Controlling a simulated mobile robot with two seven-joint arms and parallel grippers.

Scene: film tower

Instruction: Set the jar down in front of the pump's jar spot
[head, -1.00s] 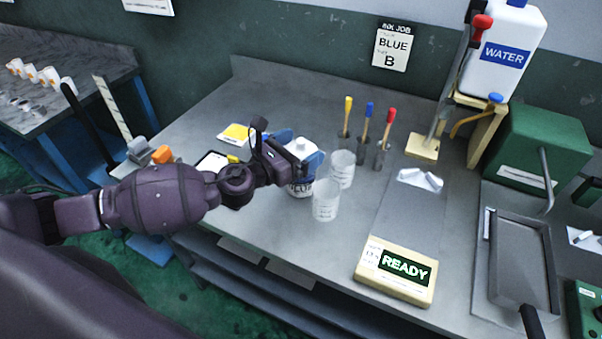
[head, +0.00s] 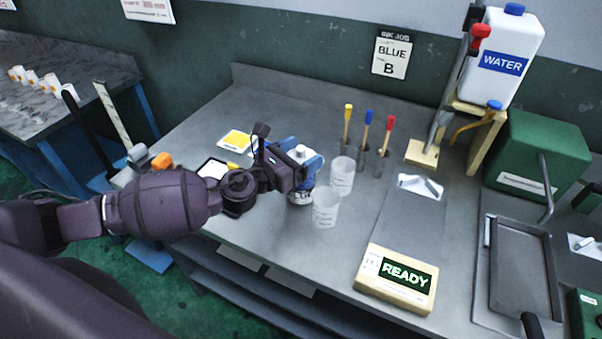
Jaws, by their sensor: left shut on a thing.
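My left gripper (head: 300,166) is shut on a jar with a white top and a dark label (head: 300,196) near its base. Blue finger pieces sit on both sides of the jar. The jar is upright over the grey bench, behind and left of two clear cups; I cannot tell if it touches the bench. An upright post with a red knob (head: 480,31) stands by the white water jug (head: 505,50), with a pale square plate (head: 421,153) at its foot. I cannot tell for sure that this is the pump and its jar spot. My right gripper is not in view.
The clear cups (head: 325,207) (head: 342,176) stand close to the jar's right. Yellow, blue and red-topped sticks (head: 366,135) stand in holders behind them. A READY display box (head: 370,285) sits at the front.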

